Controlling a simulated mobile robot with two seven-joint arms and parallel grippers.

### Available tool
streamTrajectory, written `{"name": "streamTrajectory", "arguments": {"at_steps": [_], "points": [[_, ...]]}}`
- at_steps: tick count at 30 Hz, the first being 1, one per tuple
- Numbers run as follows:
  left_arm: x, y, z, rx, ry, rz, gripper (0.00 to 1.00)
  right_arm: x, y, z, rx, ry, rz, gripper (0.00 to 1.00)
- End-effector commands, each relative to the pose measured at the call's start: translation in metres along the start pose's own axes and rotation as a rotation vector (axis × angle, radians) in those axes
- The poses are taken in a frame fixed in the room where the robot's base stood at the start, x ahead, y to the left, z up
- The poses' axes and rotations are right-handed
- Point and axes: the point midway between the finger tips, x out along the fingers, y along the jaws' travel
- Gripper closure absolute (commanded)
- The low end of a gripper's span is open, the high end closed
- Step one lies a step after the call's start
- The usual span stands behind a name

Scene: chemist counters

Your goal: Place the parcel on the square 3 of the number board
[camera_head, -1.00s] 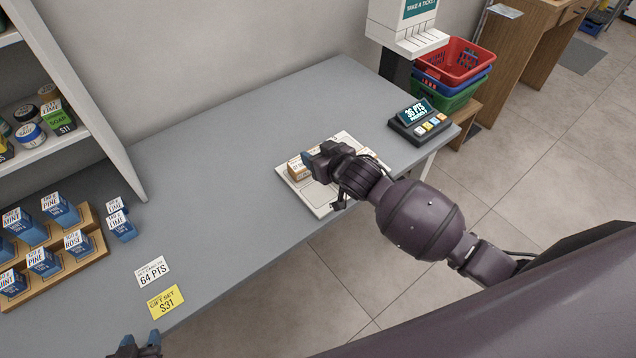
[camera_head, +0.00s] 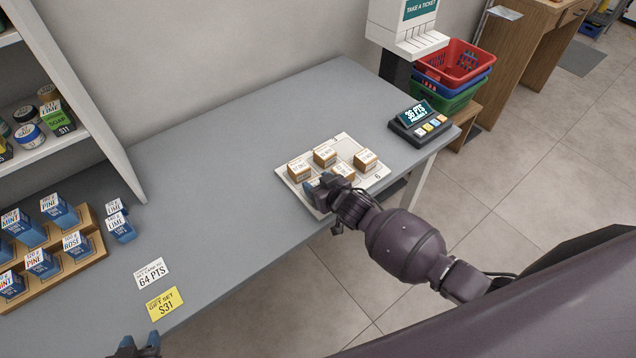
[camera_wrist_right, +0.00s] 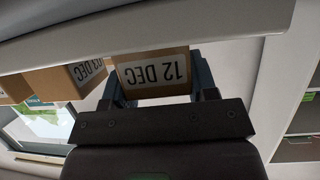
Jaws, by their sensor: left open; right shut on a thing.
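The white number board (camera_head: 345,143) lies on the grey counter, and an empty square shows at its far corner. A 6 is readable near its right corner. Small brown parcels with white labels stand on it: one at the left (camera_head: 299,172), one behind (camera_head: 324,157), one at the right (camera_head: 365,161) and one by my gripper (camera_head: 345,173). My right gripper (camera_head: 324,183) is low over the board's near-left part. In the wrist view it is shut on a parcel (camera_wrist_right: 153,74) labelled 12 DEC, largely hidden in the head view. My left gripper (camera_head: 137,347) is open at the bottom edge.
A parcel marked 03 DEC (camera_wrist_right: 82,72) stands close beside the held one. A display device (camera_head: 420,118) stands right of the board. Boxed goods on a wooden rack (camera_head: 50,262) and price cards (camera_head: 163,303) are at the left. The counter's middle is clear.

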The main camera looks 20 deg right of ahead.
Motion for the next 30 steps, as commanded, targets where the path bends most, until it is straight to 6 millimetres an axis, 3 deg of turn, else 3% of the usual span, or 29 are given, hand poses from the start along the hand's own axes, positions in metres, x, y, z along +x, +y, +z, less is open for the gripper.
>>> {"name": "streamTrajectory", "arguments": {"at_steps": [10,11,15,28,30], "points": [[0.0019,0.0003,0.0029,0.000,0.001,0.000,0.57,0.0018,-0.0002,0.0039,0.001,0.001,0.000,0.72],[0.0017,0.0002,0.0025,0.000,0.001,0.000,0.57,0.0016,-0.0002,0.0038,0.001,0.001,0.000,0.44],[0.0014,0.0002,0.0022,0.000,0.000,0.000,0.57,0.0014,-0.0001,0.0033,0.001,0.000,0.000,0.23],[0.0046,0.0007,0.0069,0.000,0.001,0.000,0.57,0.0021,0.0005,0.0047,-0.001,0.001,0.000,0.22],[0.0032,0.0005,0.0044,0.000,0.001,0.000,0.57,-0.0071,0.0002,0.0044,0.002,0.000,0.000,0.22]]}}
